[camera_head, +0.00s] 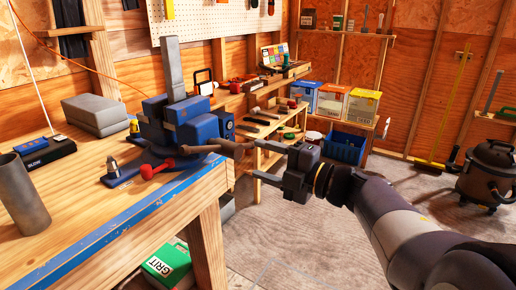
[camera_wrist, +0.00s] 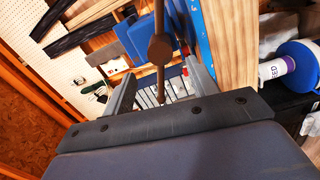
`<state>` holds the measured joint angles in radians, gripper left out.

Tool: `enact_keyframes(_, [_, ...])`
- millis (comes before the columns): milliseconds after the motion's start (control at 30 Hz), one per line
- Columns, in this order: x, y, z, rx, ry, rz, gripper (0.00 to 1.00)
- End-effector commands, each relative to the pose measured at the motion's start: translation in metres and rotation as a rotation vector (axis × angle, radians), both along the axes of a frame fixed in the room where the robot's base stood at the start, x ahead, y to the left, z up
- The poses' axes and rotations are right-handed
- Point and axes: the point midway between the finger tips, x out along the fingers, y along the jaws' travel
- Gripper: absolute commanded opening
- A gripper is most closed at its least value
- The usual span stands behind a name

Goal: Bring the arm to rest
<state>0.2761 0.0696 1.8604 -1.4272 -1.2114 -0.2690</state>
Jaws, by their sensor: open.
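My gripper (camera_head: 254,159) is open at the end of my arm, to the right of the workbench. Its two fingers also show in the wrist view (camera_wrist: 161,85), spread apart with nothing held. A blue vise (camera_head: 190,122) stands on the bench, its brown handle (camera_head: 205,149) reaching toward my fingertips. In the wrist view the brown round screw end (camera_wrist: 160,50) and a thin bar lie ahead, in line with the gap between the fingers. They look close to the fingertips; I cannot tell the exact distance.
Behind stand a low shelf, bins (camera_head: 333,100) and a blue crate (camera_head: 344,147). A shop vacuum (camera_head: 487,172) is at right. Floor around my arm is clear.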

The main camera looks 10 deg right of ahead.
Motion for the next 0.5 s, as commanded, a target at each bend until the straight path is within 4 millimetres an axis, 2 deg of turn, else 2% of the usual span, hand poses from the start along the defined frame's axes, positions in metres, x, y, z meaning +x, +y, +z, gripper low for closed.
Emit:
enact_keyframes(167, [0.009,0.013,-0.001,-0.001,0.001,0.005,0.56])
enact_keyframes(500, [0.043,0.057,-0.001,0.0,0.002,0.005,0.56])
